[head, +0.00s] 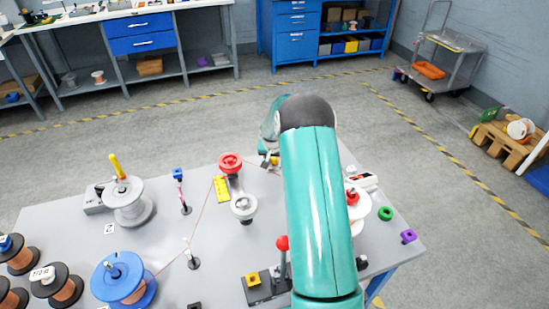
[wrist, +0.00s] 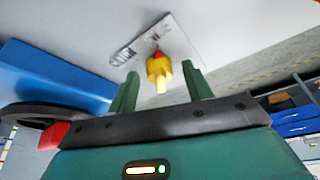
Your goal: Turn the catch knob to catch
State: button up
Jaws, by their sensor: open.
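A yellow knob (wrist: 158,72) with a red tip sits on a pale plate (wrist: 185,42) with printed markings in the wrist view. I take it to be the catch knob; a paler yellow bar sticks out toward the camera. My gripper (wrist: 161,78) is open, with one green finger on each side of the knob and gaps visible between. I cannot tell how deep the fingers reach around it. In the head view my teal arm hides most of this spot, and I cannot read the knob's setting.
The grey table (head: 140,265) holds a red pulley (head: 230,163), a silver pulley (head: 244,207), a white spool (head: 128,202) and a blue spool (head: 123,279). A thin red line runs between them. A red-balled lever (head: 282,243) stands close beside my arm. Open floor lies beyond the table.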

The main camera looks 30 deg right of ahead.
jog(key=c, duration=1)
jog(key=shift+n, duration=0.4)
jog(key=n+y, duration=0.1)
jog(key=n, duration=0.1)
jog(key=shift+s+d+n, duration=0.1)
jog(key=shift+d+n, duration=0.05)
jog(key=shift+n, duration=0.25)
jog(key=n+t+y, duration=0.1)
jog(key=n, duration=0.2)
jog(key=shift+d+n+y, duration=0.1)
jog(key=shift+n+y, duration=0.2)
jog(key=n+y, duration=0.1)
jog(key=n, duration=0.2)
jog(key=n+y, duration=0.1)
jog(key=n, duration=0.3)
jog(key=shift+d+g, duration=0.1)
jog(key=shift+g, duration=0.3)
jog(key=o, duration=1)
